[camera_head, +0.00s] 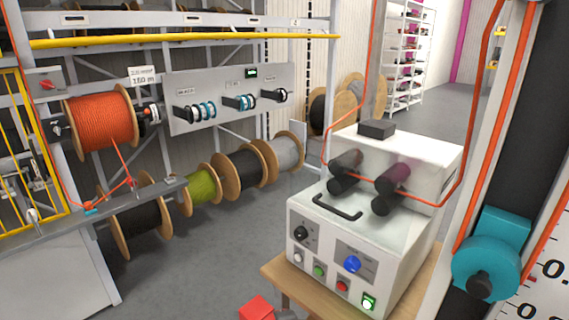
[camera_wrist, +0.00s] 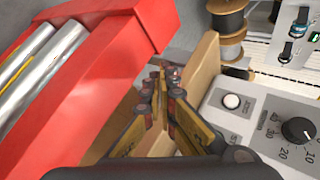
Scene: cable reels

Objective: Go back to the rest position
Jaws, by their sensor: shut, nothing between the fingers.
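My gripper (camera_wrist: 162,85) shows in the wrist view with its dark fingers close together and nothing between them. It is over the edge of a wooden table (camera_wrist: 205,65), to the left of a white control box's front panel (camera_wrist: 240,125). In the head view the white machine (camera_head: 325,245) stands on the wooden table (camera_head: 283,283), with a black handle, knobs, coloured buttons and dark rollers on top.
A red body with shiny metal cylinders (camera_wrist: 120,60) fills the left of the wrist view, close to my gripper. A rack holds an orange cable reel (camera_head: 100,122) and several others at left. Grey floor (camera_head: 215,255) is clear between rack and table.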

